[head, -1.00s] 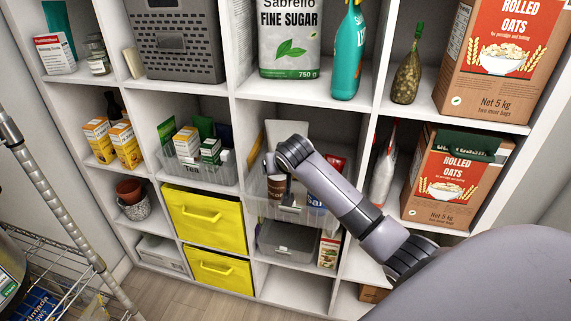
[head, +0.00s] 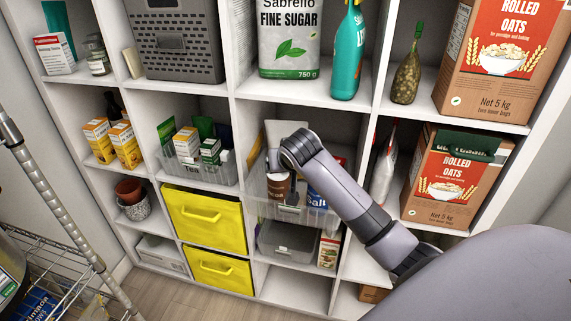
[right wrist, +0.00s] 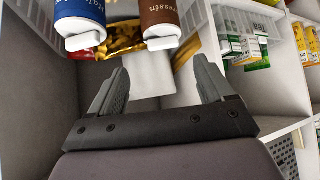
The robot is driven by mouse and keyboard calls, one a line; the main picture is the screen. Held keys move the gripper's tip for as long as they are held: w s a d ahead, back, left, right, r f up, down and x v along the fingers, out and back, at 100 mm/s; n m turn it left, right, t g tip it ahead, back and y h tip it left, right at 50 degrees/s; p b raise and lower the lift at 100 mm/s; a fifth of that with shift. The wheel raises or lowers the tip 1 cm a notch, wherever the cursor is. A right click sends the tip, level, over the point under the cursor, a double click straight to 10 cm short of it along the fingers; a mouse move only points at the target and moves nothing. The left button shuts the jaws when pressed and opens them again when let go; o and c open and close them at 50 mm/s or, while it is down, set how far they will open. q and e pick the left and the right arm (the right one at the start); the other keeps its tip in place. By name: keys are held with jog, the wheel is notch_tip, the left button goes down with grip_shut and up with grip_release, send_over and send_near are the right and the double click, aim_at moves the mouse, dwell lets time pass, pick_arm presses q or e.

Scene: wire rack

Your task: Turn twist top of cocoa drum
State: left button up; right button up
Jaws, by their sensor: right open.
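A brown drum with white lettering (head: 278,187), which looks like the cocoa drum, stands in a clear bin in the middle shelf cubby. In the right wrist view the brown drum (right wrist: 160,16) is at the top, with a pale tab at its near end. My right gripper (right wrist: 160,70) is open and empty, with its two fingers apart below the drum in that view and not closed on it. In the head view my right arm reaches into the cubby from the right, and its fingertips are hard to make out. My left gripper is not in view.
A blue canister (head: 317,197) stands beside the brown drum in the clear bin (head: 325,217). Gold and red packets (right wrist: 122,37) lie behind them. A tea bin (head: 205,172) is in the cubby to the left, and the shelf divider (head: 240,150) stands between.

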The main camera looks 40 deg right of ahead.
jog(key=v, duration=0.7)
dwell(0.3)
